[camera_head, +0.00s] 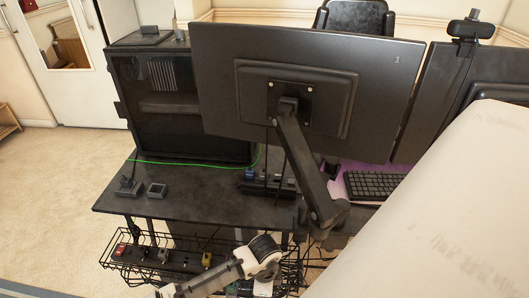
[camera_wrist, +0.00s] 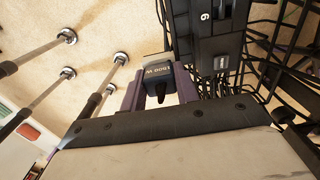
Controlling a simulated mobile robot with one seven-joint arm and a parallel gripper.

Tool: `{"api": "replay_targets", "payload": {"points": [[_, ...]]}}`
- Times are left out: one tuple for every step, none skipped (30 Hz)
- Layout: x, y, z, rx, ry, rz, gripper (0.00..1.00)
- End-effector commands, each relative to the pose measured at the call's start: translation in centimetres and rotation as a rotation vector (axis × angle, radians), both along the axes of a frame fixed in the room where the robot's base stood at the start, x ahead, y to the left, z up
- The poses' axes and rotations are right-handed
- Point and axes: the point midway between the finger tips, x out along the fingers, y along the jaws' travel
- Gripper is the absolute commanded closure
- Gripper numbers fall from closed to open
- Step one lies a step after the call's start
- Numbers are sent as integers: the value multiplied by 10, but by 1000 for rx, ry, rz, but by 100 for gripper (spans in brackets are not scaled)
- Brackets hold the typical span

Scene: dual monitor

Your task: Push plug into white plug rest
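In the wrist view, my gripper (camera_wrist: 161,84) has its two purple fingers on either side of a dark blue block-shaped plug (camera_wrist: 160,78) with white lettering. The fingers appear to press on its sides, and a short black stub points toward my palm. The plug is close to a black power strip (camera_wrist: 213,45) marked with a 6, on its left side in the picture. I cannot tell whether they touch. In the head view, my white arm hides the gripper and plug. I cannot clearly pick out the white plug rest; a small white block (camera_head: 263,288) shows beside my arm.
A black wire basket (camera_head: 140,264) hangs under the dark desk (camera_head: 185,205) and holds a strip with several plugs. Basket wires (camera_wrist: 285,60) crowd the wrist view's right. Chrome-footed legs (camera_wrist: 67,36) stand left. A monitor arm (camera_head: 305,170) rises above the desk.

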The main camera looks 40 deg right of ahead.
Motion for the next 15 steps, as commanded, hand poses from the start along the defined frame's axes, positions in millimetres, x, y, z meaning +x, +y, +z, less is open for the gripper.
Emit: {"api": "replay_targets", "payload": {"points": [[0,0,0,0,0,0,64],[0,0,0,0,0,0,61],[0,0,0,0,0,0,55],[0,0,0,0,0,0,51],[0,0,0,0,0,0,47],[0,0,0,0,0,0,44],[0,0,0,0,0,0,44],[0,0,0,0,0,0,44],[0,0,0,0,0,0,44],[0,0,0,0,0,0,44],[0,0,0,0,0,0,44],[0,0,0,0,0,0,44],[0,0,0,0,0,0,44],[0,0,1,0,0,0,44],[0,0,2,-1,-1,0,44]]}}
